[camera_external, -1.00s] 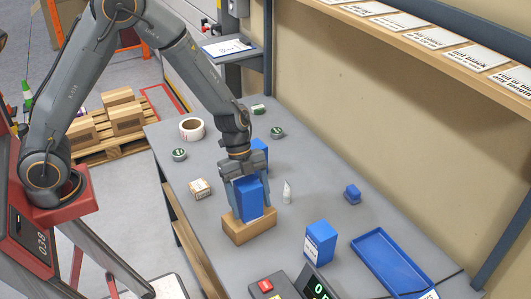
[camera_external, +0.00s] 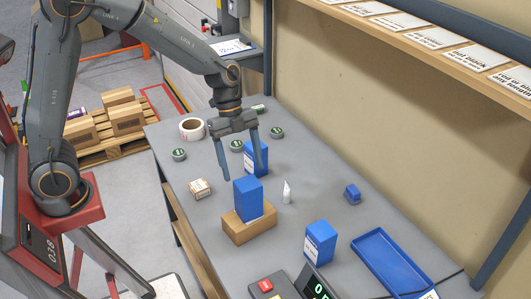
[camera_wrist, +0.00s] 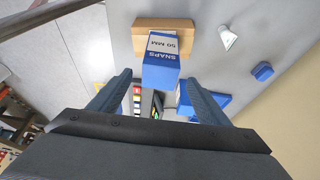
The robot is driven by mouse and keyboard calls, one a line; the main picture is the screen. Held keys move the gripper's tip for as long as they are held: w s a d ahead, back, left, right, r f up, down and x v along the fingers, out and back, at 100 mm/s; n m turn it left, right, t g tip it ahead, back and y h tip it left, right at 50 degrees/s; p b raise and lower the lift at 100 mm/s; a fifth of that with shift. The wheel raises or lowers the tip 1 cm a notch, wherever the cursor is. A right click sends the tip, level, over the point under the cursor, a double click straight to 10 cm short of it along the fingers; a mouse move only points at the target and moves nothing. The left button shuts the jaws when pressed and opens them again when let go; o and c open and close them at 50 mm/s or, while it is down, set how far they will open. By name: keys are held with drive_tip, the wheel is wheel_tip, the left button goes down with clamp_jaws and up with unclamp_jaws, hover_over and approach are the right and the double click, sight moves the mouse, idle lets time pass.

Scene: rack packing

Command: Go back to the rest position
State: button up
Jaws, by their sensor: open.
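My gripper (camera_external: 240,175) is open and empty above the table, with its two fingers spread apart. It also shows at the bottom of the wrist view (camera_wrist: 158,95). Below and in front of it, a blue box (camera_external: 248,198) stands upright on a brown cardboard block (camera_external: 240,231). In the wrist view this blue box (camera_wrist: 160,72) carries a label reading "SNAPS 50 MM", and the block (camera_wrist: 150,24) lies under it. Another blue box (camera_external: 250,160) stands behind the fingers, partly hidden by them.
On the grey table (camera_external: 300,205) are a tape roll (camera_external: 192,129), several small round tins, a small carton (camera_external: 200,188), a white tube (camera_external: 286,192), a small blue item (camera_external: 352,194), another blue box (camera_external: 319,242) and a blue tray (camera_external: 392,264). A shelf (camera_external: 430,45) runs along the wall.

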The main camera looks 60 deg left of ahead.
drive_tip(key=shift+s, duration=0.1)
idle(0.3)
drive_tip(key=shift+s+a+n, duration=0.1)
drive_tip(key=shift+s+n, duration=0.2)
drive_tip(key=shift+n, duration=0.1)
drive_tip(key=s+a+f+n+y, duration=0.2)
drive_tip(key=s+a+n, duration=0.3)
drive_tip(key=n, duration=0.3)
drive_tip(key=s+a+f+n+t+y, duration=0.1)
drive_tip(key=s+a+f+n, duration=0.3)
drive_tip(key=s+n, duration=0.4)
drive_tip(key=shift+s+a+f+n+y, duration=0.2)
drive_tip(key=shift+a+n+y, duration=0.2)
drive_tip(key=shift+n+y, duration=0.25)
